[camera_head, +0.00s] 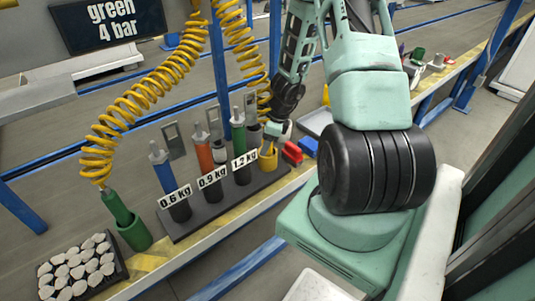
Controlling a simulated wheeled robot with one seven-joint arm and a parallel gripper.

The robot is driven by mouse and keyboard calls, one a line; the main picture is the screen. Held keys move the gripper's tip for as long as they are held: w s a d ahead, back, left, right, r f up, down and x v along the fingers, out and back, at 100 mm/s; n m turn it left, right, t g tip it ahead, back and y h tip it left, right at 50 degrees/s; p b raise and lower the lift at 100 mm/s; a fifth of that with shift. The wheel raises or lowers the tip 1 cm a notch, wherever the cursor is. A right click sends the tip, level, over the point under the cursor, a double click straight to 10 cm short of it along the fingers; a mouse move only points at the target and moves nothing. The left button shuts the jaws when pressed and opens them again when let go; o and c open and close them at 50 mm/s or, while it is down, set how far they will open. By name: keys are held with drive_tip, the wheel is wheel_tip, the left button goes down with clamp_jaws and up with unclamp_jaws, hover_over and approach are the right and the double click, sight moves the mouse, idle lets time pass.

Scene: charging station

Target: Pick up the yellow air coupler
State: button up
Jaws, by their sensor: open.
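A yellow cup-shaped holder (267,157) stands at the right end of the dark rack. A yellow coiled hose (240,50) hangs down towards it and passes behind my arm. The yellow air coupler itself is mostly hidden by my gripper, so I cannot tell it apart from the holder. My gripper (272,143) reaches down from above, just over the yellow holder. It is open; its fingers are small and partly hidden, and I cannot tell whether they touch anything.
The dark rack (205,212) holds blue, orange and green cylinders with weight labels. A green coupler (117,208) on another coiled hose stands in a green holder (135,235). A tray of pale pieces (120,262) is at lower left. Red (292,152) and blue (308,147) blocks lie close right.

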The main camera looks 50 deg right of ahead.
clamp_jaws()
